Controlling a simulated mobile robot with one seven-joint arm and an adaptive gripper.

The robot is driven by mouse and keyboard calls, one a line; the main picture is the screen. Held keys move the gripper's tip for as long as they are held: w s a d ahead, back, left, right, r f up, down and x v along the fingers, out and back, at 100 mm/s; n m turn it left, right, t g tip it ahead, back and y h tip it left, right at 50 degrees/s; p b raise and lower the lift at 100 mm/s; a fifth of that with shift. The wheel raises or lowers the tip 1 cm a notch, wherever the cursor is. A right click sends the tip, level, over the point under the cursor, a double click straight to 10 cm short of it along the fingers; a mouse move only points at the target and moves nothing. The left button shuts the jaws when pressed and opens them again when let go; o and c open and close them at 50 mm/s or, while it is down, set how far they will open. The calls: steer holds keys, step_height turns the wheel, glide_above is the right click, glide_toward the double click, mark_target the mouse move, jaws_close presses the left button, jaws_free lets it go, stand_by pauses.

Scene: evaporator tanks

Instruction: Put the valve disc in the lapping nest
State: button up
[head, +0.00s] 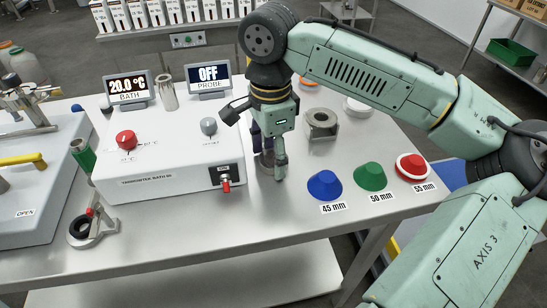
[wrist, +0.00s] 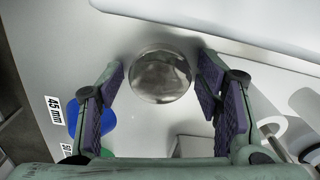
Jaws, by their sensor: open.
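A round, shiny metal piece, which looks like the valve disc (wrist: 161,77), stands on the steel table between my open fingers in the wrist view. In the head view my gripper (head: 268,155) is low over the table beside the white bath box and largely hides this piece. My gripper (wrist: 160,95) has a finger on each side of the piece, with a visible gap at both sides. A grey metal block with a round opening, perhaps the lapping nest (head: 321,124), stands to the right of my gripper; part of a grey block also shows low in the wrist view.
The white thermometer bath box (head: 168,165) is close on the left of my gripper. A white ring (head: 356,104) lies behind the block.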

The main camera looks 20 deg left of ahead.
mark_target(271, 159)
steer(key=shift+c, duration=0.3)
steer(key=c, duration=1.3)
step_height(271, 159, up, 18)
steer(key=shift+b, duration=0.4)
steer(key=shift+c, duration=0.2)
